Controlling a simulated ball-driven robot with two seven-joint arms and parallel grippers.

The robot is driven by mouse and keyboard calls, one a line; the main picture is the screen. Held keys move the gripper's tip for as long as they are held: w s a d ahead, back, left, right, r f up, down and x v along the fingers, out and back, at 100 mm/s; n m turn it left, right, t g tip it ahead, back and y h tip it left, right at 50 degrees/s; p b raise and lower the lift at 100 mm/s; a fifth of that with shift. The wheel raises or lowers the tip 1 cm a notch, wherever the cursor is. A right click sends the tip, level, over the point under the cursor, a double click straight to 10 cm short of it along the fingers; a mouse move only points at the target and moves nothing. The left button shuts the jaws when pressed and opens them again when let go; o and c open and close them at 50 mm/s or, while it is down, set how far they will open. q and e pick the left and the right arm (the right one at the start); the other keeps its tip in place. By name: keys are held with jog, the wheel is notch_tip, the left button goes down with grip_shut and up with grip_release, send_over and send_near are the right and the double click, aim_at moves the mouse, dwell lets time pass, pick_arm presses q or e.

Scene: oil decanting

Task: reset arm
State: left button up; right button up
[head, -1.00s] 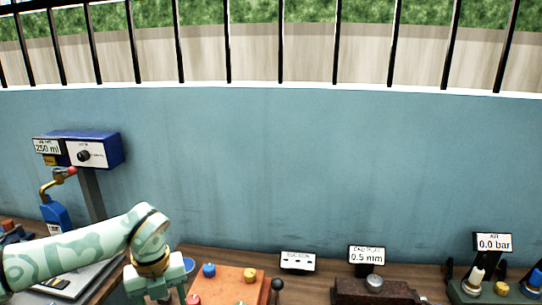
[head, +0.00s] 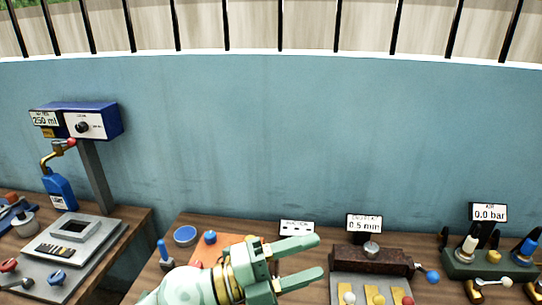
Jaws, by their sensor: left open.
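My left arm comes in from the bottom of the head view. My left gripper (head: 318,260) is pale green, with its two fingers spread apart and pointing right. Nothing shows between the fingers. It is above the wooden bench, in front of the orange board (head: 208,250) and left of the dark brown block (head: 372,259), and it hides part of the board. My right gripper is not in view.
At left are a blue dispenser marked 250 ml (head: 83,121), a blue bottle (head: 60,192) and a grey plate (head: 50,262). A 0.5 mm sign (head: 364,224) and a 0.0 bar sign (head: 489,213) stand at right. A blue wall (head: 270,140) closes the back.

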pick_arm(q)
jog(key=w+a+f+n+t+y, duration=0.1)
jog(key=w+a+n+t+y, duration=0.2)
jog(key=a+n+t+y, duration=0.6)
jog(key=w+a+f+n+t+y, duration=0.1)
jog(key=w+a+n+t+y, duration=0.1)
jog(key=a+n+t+y, duration=0.7)
jog(key=s+a+f+n+g+y, duration=0.65)
jog(key=s+a+f+g, duration=0.9)
jog(key=f, duration=0.35)
jog(key=s+d+f+n+g+h+b, duration=0.1)
jog(key=s+f+b, duration=0.1)
jog(key=f, duration=0.9)
jog(key=s+d+f+g+h+b, duration=0.1)
jog(key=s+f+b, duration=0.1)
jog(key=f, duration=0.9)
jog(key=s+d+f+n+g+h+b, duration=0.1)
jog(key=s+f+h+b, duration=0.1)
jog(key=f, duration=1)
jog(key=s+f+n+g+h+b, duration=0.1)
jog(key=s+f+b, duration=0.4)
jog(key=s+f, duration=1.4)
jog(key=shift+s+f+n+g, duration=0.4)
jog(key=shift+f+n+g, duration=0.15)
jog(key=shift+n+g, duration=0.3)
